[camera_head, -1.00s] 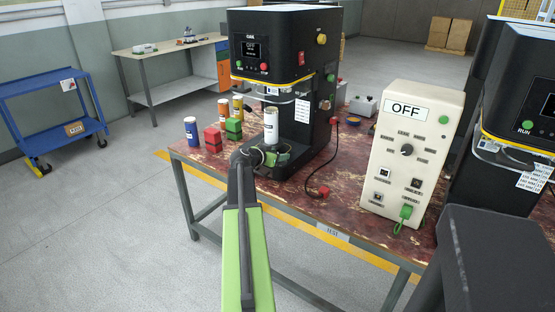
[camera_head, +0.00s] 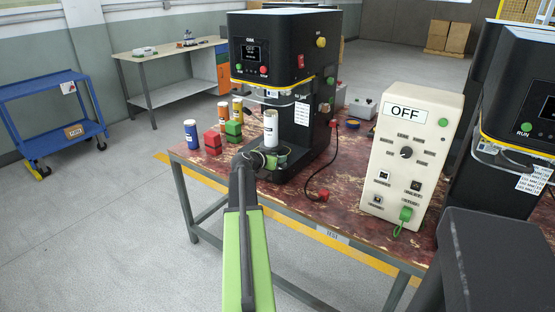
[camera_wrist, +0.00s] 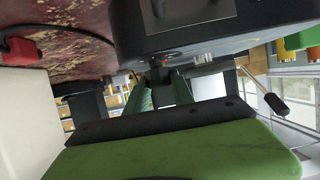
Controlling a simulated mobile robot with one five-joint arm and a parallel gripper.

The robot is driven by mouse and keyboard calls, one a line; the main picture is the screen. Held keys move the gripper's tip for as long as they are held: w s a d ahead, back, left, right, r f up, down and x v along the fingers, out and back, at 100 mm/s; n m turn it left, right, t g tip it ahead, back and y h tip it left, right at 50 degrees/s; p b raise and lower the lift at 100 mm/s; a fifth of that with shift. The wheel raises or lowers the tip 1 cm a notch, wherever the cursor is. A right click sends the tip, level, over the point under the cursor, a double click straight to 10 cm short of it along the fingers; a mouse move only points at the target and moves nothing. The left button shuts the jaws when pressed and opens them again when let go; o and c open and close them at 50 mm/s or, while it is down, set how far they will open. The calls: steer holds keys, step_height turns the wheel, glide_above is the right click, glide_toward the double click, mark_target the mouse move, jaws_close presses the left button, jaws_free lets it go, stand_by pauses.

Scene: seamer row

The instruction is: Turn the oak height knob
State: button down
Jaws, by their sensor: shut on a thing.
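The black seamer (camera_head: 285,50), with a small label on its front that seems to read OAK, stands on the red-brown table and its screen shows OFF. A tall pale can (camera_head: 270,128) stands upright low at its front. My gripper (camera_head: 268,158) reaches the front of the seamer's base, just below the can. In the wrist view my gripper's green fingers (camera_wrist: 163,90) are shut on a small dark part under the machine, which looks like the height knob (camera_wrist: 160,76). The knob is mostly hidden by the fingers, and in the head view my arm covers it.
A white control box (camera_head: 410,150) marked OFF stands right, with a cable (camera_head: 322,180) between. A lever with a black handle (camera_wrist: 276,104) is close to my gripper.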

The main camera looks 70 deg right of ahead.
steer(key=n+t, duration=0.4)
steer(key=t, duration=0.1)
steer(key=shift+d+r, duration=0.1)
steer(key=shift+r, duration=0.05)
steer(key=n+t+y, duration=0.1)
steer(key=n+t, duration=0.1)
steer(key=t, duration=0.1)
steer(key=n+t, duration=0.2)
steer(key=n, duration=0.1)
steer(key=shift+s+d+n+t+y, duration=0.1)
steer(key=shift+d+n+t+y, duration=0.1)
steer(key=shift+n+t+y, duration=0.15)
steer(key=n+t+y, duration=0.3)
steer(key=n+y, duration=0.1)
steer(key=shift+t, duration=0.35)
steer(key=shift+w+a+n+t+y, duration=0.1)
steer(key=shift+n+t+y, duration=0.3)
steer(key=shift+n+y, duration=0.5)
steer(key=shift+w+a+n+t+y, duration=0.1)
steer(key=shift+n+t+y, duration=0.3)
steer(key=shift+n+y, duration=0.4)
steer(key=shift+a+n+y, duration=0.1)
steer(key=shift+n+y, duration=0.15)
steer(key=c, duration=1.1)
jaws_free()
steer(key=shift+w+f, duration=0.1)
steer(key=shift+f, duration=0.15)
steer(key=shift+c, duration=0.2)
steer(key=shift+o, duration=0.3)
steer(key=shift+r, duration=0.1)
